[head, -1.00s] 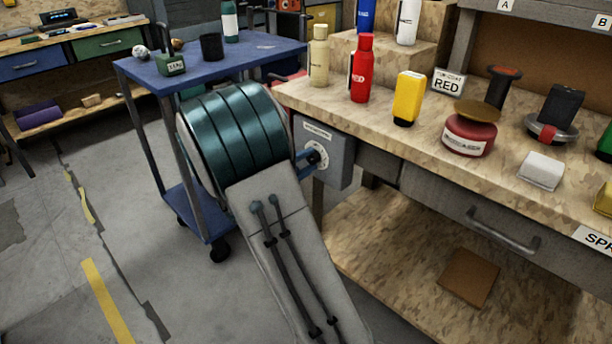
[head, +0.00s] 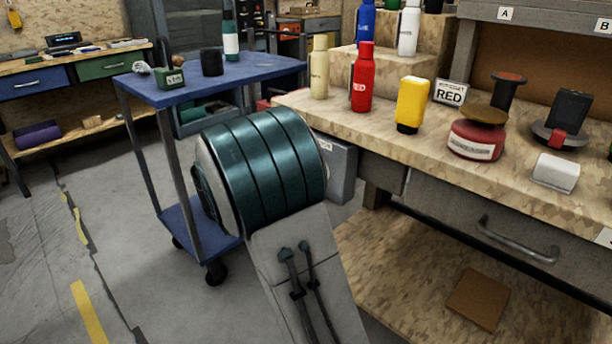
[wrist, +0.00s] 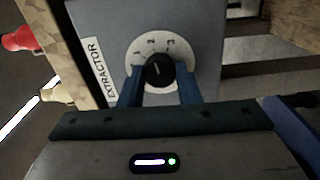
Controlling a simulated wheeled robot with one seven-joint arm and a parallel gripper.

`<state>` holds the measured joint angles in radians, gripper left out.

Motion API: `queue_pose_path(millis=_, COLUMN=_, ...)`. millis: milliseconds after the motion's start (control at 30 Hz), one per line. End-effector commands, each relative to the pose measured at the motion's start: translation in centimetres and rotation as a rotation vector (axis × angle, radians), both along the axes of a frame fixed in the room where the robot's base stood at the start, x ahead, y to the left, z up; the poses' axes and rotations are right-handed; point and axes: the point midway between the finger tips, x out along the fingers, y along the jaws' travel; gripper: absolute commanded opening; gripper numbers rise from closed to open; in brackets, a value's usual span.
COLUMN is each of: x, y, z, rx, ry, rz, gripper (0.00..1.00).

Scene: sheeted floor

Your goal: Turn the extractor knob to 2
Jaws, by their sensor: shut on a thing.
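The extractor box (wrist: 205,30) is a grey box on the side of the workbench, labelled EXTRACTOR. In the wrist view its white dial (wrist: 183,51) shows 1, 2 and 3. The black knob (wrist: 160,71) sits at the dial's centre. A short pale mark on it points roughly up the picture, towards the 2 and 3 side; the exact setting is hard to read. My gripper (wrist: 160,78) has its blue fingers on both sides of the knob, shut on it. In the head view part of the box (head: 341,172) shows, but my arm hides the knob and gripper.
The workbench (head: 375,130) carries several bottles and a red tin (head: 476,140). Its drawer handle (head: 515,240) juts out at the right. A blue trolley (head: 180,95) stands close to my arm on the left. Clear floor lies at the lower left.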

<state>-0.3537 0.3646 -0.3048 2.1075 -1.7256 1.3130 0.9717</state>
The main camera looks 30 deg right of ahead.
Motion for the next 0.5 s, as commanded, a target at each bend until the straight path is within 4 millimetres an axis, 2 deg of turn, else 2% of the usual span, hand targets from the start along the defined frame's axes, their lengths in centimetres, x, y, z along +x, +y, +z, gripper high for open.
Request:
queue_pose_path(millis=67, x=0.01, y=0.06, z=-0.03, rx=0.001, ry=0.001, rz=0.001, gripper=0.07)
queue_pose_path(millis=100, x=0.01, y=0.06, z=-0.03, rx=0.001, ry=0.001, rz=0.001, gripper=0.33)
queue_pose_path(millis=167, x=0.02, y=0.05, z=-0.03, rx=0.001, ry=0.001, rz=0.001, gripper=0.50)
queue_pose_path(millis=200, x=0.02, y=0.05, z=-0.03, rx=0.001, ry=0.001, rz=0.001, gripper=0.52)
queue_pose_path(millis=500, x=-0.05, y=0.25, z=0.01, rx=0.000, ry=0.001, rz=0.001, gripper=0.52)
